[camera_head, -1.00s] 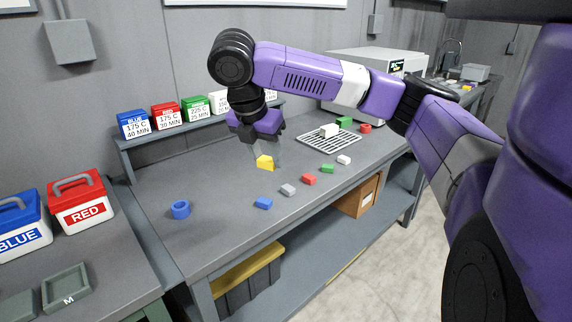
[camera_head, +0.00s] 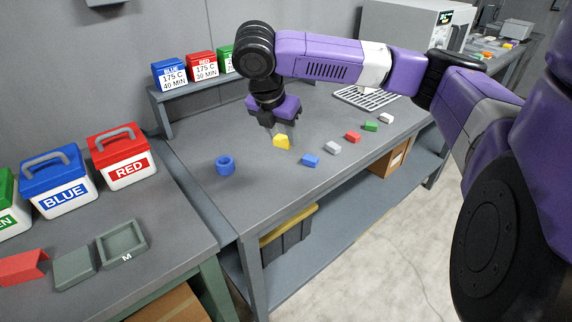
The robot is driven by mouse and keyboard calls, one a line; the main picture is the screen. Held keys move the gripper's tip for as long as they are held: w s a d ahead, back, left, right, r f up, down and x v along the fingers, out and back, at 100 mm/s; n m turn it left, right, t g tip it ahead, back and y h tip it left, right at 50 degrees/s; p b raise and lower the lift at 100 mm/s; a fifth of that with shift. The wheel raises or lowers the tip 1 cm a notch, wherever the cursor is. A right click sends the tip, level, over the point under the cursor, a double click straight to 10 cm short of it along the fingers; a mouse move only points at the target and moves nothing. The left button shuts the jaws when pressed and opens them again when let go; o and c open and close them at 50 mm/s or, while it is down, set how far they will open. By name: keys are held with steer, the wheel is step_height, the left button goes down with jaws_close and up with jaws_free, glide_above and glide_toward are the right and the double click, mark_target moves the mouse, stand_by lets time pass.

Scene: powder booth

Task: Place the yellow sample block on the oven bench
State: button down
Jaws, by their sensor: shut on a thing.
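The yellow sample block (camera_head: 281,142) is in my gripper (camera_head: 280,131), which points down and is shut on it. The block hangs over or just at the grey bench top (camera_head: 240,196); I cannot tell whether it touches. A white boxy appliance (camera_head: 395,24) with a small display stands at the back of this bench, partly hidden by my arm.
A grey, a red (camera_head: 352,137), a green and a white block line the bench's front, near a wire rack (camera_head: 365,98). A rear shelf holds labelled boxes (camera_head: 170,75). The left table carries lidded BLUE and RED bins (camera_head: 124,158) and grey trays (camera_head: 122,243).

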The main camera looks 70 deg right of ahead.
mark_target(286, 176)
step_height(286, 176, down, 11)
steer(key=shift+f, duration=0.1)
stand_by(0.4)
steer(key=shift+f, duration=0.1)
steer(key=c, duration=0.8)
jaws_free()
steer(key=shift+c, duration=0.2)
steer(key=v, duration=1.2)
